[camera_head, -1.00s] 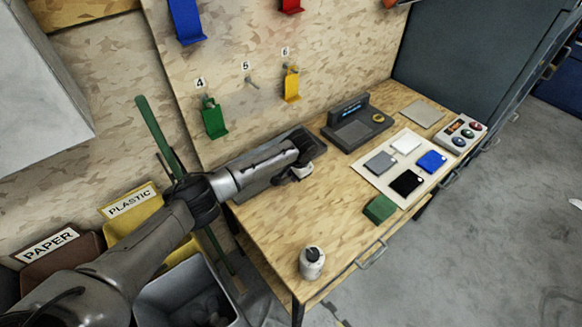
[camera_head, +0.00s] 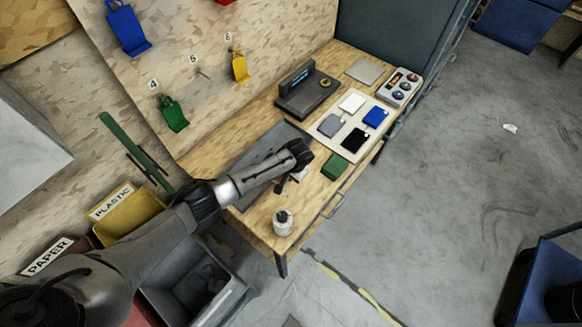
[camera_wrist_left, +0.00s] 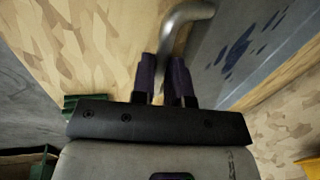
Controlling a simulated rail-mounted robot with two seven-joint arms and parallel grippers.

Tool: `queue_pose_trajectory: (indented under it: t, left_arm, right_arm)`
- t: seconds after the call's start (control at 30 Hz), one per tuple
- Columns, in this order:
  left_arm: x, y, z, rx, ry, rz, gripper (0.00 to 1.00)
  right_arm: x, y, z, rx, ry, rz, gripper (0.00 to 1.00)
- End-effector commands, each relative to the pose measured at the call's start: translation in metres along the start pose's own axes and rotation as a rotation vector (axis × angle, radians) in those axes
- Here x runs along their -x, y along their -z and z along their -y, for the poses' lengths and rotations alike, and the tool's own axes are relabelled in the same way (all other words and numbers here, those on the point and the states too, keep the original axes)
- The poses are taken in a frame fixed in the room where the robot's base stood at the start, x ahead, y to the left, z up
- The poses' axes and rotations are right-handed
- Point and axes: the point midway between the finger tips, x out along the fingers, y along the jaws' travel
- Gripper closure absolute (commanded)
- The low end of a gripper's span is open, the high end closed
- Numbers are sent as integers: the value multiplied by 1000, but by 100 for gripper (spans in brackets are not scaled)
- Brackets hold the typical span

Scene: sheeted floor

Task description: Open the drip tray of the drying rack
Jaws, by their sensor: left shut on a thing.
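My left gripper (camera_head: 298,172) reaches over the workbench from the left. In the left wrist view its dark fingers (camera_wrist_left: 165,80) are shut on a curved silver handle (camera_wrist_left: 185,15). Next to the handle is a grey panel (camera_wrist_left: 235,45) with dark blue smears. In the head view a flat dark grey surface (camera_head: 262,148) lies on the bench behind my arm; it looks like the drip tray, partly hidden by the arm. I cannot make out a drying rack by its shape. My right gripper is not in view.
A white bottle (camera_head: 284,222) and a green block (camera_head: 335,167) stand near the bench front. A board with coloured cards (camera_head: 330,124), a dark device (camera_head: 306,92) and a button box (camera_head: 402,86) are farther back. Bins (camera_head: 130,213) stand at left.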

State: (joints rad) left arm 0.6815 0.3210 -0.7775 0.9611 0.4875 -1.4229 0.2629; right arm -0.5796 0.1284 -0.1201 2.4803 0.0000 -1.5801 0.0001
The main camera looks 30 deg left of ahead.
Motion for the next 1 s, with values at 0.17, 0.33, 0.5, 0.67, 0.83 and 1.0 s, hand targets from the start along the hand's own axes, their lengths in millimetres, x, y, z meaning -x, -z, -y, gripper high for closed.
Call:
queue_pose_trajectory:
  t: [0.17, 0.33, 0.5, 0.67, 0.83, 1.0]
  left_arm:
    - [-1, -1, 0, 2, 1, 1, 100]
    - [-1, -1, 0, 2, 2, 1, 100]
    - [-1, -1, 1, 2, 2, 1, 71]
    - [-1, -1, 0, 2, 1, 1, 60]
    - [0, -1, 0, 1, 1, 0, 60]
    - [10, 0, 0, 1, 0, -1, 60]
  right_arm:
    - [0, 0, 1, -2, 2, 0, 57]
    - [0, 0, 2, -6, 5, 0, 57]
    - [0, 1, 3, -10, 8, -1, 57]
    - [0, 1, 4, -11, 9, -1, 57]
    - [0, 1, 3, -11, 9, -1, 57]
    - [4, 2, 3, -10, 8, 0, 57]
